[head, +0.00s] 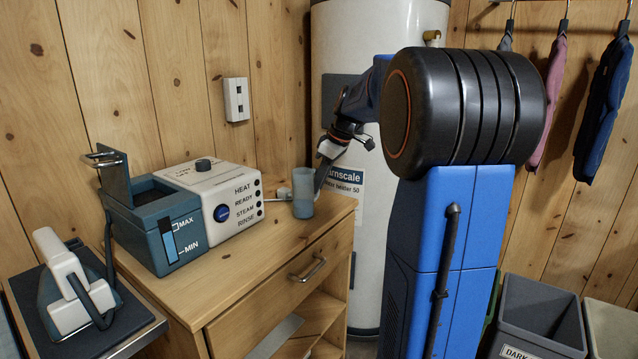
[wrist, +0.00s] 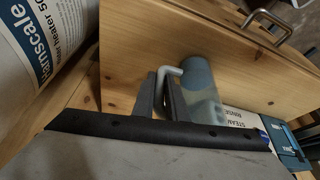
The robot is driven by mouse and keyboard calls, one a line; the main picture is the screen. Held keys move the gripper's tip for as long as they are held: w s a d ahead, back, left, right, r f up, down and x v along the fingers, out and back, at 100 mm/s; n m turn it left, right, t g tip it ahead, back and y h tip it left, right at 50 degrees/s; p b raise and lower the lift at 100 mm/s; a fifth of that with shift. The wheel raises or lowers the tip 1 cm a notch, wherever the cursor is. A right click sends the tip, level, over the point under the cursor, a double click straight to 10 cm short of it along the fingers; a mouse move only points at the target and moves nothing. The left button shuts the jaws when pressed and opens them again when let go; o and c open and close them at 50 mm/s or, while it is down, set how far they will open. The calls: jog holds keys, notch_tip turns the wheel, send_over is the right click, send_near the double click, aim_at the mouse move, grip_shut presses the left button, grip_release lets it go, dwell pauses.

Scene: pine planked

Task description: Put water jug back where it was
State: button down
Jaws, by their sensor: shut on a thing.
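The water jug (head: 303,192) is a small grey-blue cup-like vessel at the right end of the wooden cabinet top (head: 265,232). It looks upright, with its base at or just above the wood; I cannot tell whether it touches. My gripper (head: 321,176) reaches it from the right and is shut on its pale handle. In the wrist view, the fingers of my gripper (wrist: 164,97) close around the handle, with the jug (wrist: 202,84) just beyond them.
A steam station (head: 195,215) with an open-lidded water tank (head: 155,222) stands left of the jug. An iron (head: 72,285) rests at the far left. A white water heater (head: 350,215) stands behind the cabinet's right end.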

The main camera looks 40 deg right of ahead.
jog(key=c, duration=1.8)
grip_release()
jog(key=shift+o, duration=0.2)
jog(key=v, duration=1.2)
jog(key=s+a+f+m+h, duration=0.1)
jog(key=s+a+f+m, duration=0.1)
jog(key=s+a+f, duration=0.6)
jog(key=s+a+f+m+h, duration=0.15)
jog(key=s+a+f, duration=0.35)
jog(key=s+a, duration=0.7)
jog(key=s+a+f+m, duration=0.2)
jog(key=s+a+f, duration=0.2)
jog(key=s+f, duration=0.4)
jog(key=shift+a+f+m+t, duration=0.2)
jog(key=shift+f+m+t, duration=0.2)
jog(key=shift+f, duration=0.6)
